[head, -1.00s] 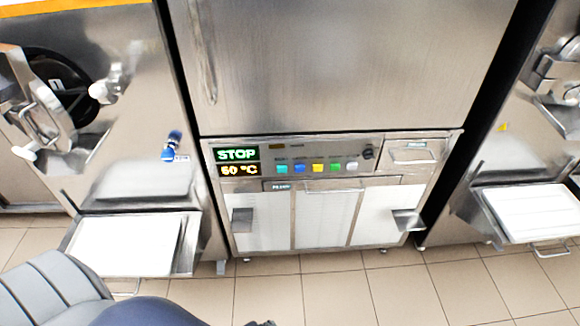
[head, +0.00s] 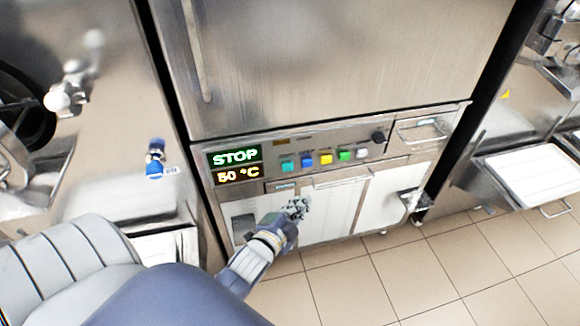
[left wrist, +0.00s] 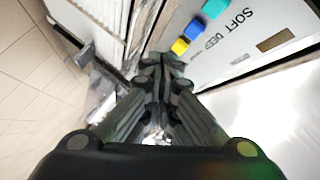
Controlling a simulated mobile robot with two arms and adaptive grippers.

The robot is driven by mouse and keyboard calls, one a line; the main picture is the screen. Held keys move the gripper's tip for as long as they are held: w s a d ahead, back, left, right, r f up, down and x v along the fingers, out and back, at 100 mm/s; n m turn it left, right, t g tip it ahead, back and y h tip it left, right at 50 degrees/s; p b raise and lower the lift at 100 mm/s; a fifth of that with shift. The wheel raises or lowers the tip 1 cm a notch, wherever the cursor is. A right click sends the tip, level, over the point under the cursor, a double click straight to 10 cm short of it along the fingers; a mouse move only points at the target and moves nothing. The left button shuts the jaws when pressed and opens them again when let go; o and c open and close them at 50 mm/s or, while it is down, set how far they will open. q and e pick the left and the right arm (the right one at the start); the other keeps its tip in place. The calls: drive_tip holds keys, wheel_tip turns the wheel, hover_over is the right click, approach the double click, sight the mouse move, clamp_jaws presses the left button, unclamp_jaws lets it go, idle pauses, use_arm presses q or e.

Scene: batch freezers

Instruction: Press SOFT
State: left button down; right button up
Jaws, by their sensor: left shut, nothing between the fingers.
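The control panel (head: 385,147) has a row of coloured buttons: teal (head: 288,166), blue (head: 307,161), yellow, green and white. In the left wrist view a printed SOFT label (left wrist: 241,19) is beside the teal button (left wrist: 214,8); the blue (left wrist: 195,30) and yellow (left wrist: 179,47) ones follow. The display (head: 236,156) reads STOP in green. My left gripper (head: 298,205) is shut and empty, in front of the white lower doors and below the button row, apart from the buttons. It also shows in the left wrist view (left wrist: 157,62). My right gripper is out of view.
A black knob (head: 378,137) is right of the buttons. A handle bar (head: 340,180) sits below the panel. Metal brackets stick out from the lower doors, one at the right (head: 412,202). A machine with a white tray (head: 530,172) stands at the right. Tiled floor is clear.

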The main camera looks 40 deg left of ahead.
sight(288, 167)
use_arm(q)
drive_tip(key=w+a+b, duration=0.1)
drive_tip(key=w+a, duration=0.5)
drive_tip(key=shift+a+r+b, duration=0.25)
drive_tip(key=shift+a+b, duration=0.05)
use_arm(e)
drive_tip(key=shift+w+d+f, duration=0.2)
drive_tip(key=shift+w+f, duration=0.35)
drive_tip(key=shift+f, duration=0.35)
use_arm(q)
drive_tip(key=shift+w, duration=0.1)
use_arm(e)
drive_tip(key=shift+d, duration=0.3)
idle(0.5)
use_arm(q)
drive_tip(key=shift+w+a, duration=0.2)
drive_tip(key=shift+a, duration=0.1)
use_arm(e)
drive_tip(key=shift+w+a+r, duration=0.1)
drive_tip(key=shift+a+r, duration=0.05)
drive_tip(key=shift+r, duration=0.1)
